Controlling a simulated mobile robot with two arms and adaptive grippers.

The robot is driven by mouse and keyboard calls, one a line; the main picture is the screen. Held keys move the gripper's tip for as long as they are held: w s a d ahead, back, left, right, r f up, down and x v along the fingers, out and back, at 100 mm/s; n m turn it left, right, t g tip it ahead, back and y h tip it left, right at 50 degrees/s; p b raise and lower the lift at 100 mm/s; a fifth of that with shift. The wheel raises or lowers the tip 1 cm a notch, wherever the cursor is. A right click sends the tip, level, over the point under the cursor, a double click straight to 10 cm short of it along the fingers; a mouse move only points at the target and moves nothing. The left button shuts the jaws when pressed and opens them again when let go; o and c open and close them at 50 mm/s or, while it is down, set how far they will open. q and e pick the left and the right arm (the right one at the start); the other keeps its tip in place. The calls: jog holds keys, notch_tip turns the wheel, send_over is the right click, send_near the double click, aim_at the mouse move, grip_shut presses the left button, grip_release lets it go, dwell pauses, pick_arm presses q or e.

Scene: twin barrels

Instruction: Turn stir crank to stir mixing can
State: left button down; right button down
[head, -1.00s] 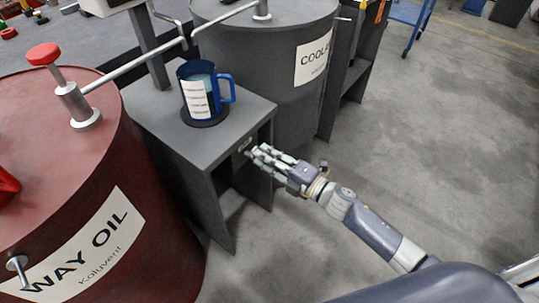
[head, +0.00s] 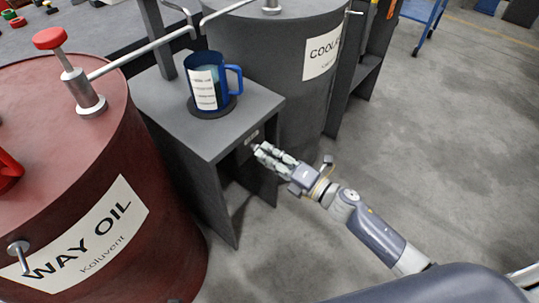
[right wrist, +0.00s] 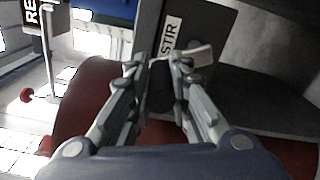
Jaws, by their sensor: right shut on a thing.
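The mixing can (head: 207,91) is a blue, handled jug with a white label and a lighter top. It stands upright on a dark round pad on the grey stand (head: 178,118). My right gripper (head: 262,152) is at the stand's right-hand face, below the can. In the right wrist view my right gripper (right wrist: 160,85) is shut on a dark knob (right wrist: 160,92), which seems to be the stir crank's grip. A white STIR label (right wrist: 172,33) sits just above it on the stand. The crank's arm is mostly hidden by the fingers. My left gripper is not in view.
A red WAY OIL barrel (head: 130,170) stands left of the stand, with a red-knobbed pump (head: 80,85) and pipe on top. A dark coolant barrel (head: 300,90) stands behind the stand. Grey floor (head: 430,140) is clear to the right.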

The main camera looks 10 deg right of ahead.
jog(key=shift+s+a, duration=0.1)
jog(key=shift+a, duration=0.05)
jog(key=c, duration=1.4)
grip_release()
jog(key=shift+c, duration=0.2)
jog(key=v, duration=1.2)
